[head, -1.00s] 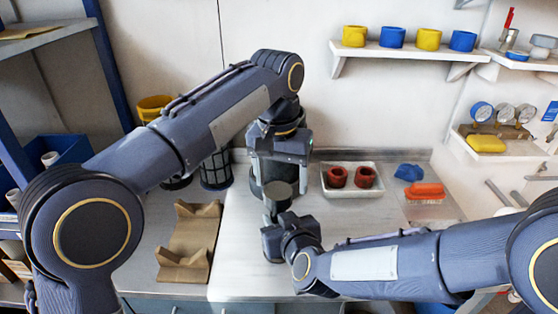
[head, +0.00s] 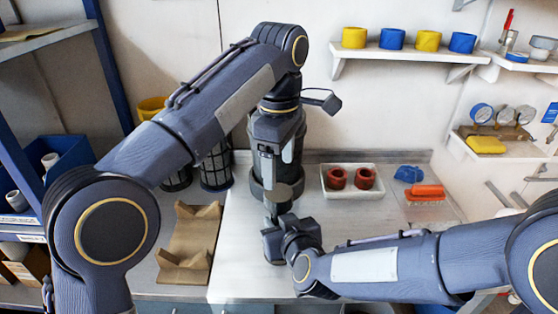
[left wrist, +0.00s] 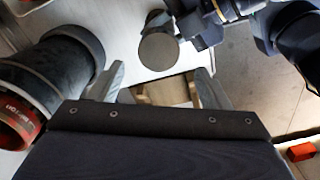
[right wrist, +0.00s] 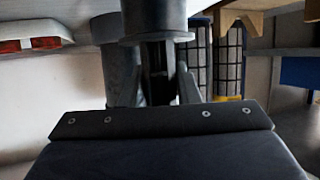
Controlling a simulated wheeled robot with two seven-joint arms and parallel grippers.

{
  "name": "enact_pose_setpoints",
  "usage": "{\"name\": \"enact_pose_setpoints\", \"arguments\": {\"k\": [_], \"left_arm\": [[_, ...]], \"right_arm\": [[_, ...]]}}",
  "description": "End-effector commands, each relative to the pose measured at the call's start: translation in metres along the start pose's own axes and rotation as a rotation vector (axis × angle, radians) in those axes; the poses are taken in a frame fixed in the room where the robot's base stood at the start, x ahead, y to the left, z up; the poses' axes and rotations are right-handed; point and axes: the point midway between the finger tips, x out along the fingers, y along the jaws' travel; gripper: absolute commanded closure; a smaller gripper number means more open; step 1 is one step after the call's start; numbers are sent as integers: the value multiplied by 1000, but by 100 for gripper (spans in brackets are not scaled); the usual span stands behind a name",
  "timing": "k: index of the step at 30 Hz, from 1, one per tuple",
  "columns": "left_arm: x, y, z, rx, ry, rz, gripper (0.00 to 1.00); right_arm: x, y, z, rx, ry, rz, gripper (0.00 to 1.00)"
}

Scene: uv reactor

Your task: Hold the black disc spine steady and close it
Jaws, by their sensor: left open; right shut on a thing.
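The black disc spine (head: 282,191) stands upright above the bench, its round disc on top. Its disc also shows in the left wrist view (left wrist: 159,52) and its dark round body at the top of the right wrist view (right wrist: 153,16). My right gripper (head: 274,238) is shut on the spine below the disc; the exact grip is partly hidden. My left gripper (left wrist: 163,82) is open and empty, fingers apart, with the disc beyond the fingertips and not between them. In the head view the left gripper hangs just above and behind the disc.
A large dark cylinder (left wrist: 52,67) with a red end stands close to the left gripper. A brown cradle (head: 190,243) lies left. Mesh cylinders (head: 215,168) stand behind it.

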Motion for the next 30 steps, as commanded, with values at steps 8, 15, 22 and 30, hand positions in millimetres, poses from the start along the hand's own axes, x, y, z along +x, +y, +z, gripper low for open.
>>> {"name": "enact_pose_setpoints", "arguments": {"k": [8,15,22,30], "left_arm": [[8,0,-1,2,1,-3,29],[44,-1,-1,2,1,-4,29],[72,0,0,3,1,-2,29],[80,0,0,2,0,0,29]], "right_arm": [[0,0,-1,0,2,0,100],[0,0,-1,0,2,0,100],[0,0,-1,0,2,0,100],[0,0,-1,0,2,0,100]]}}
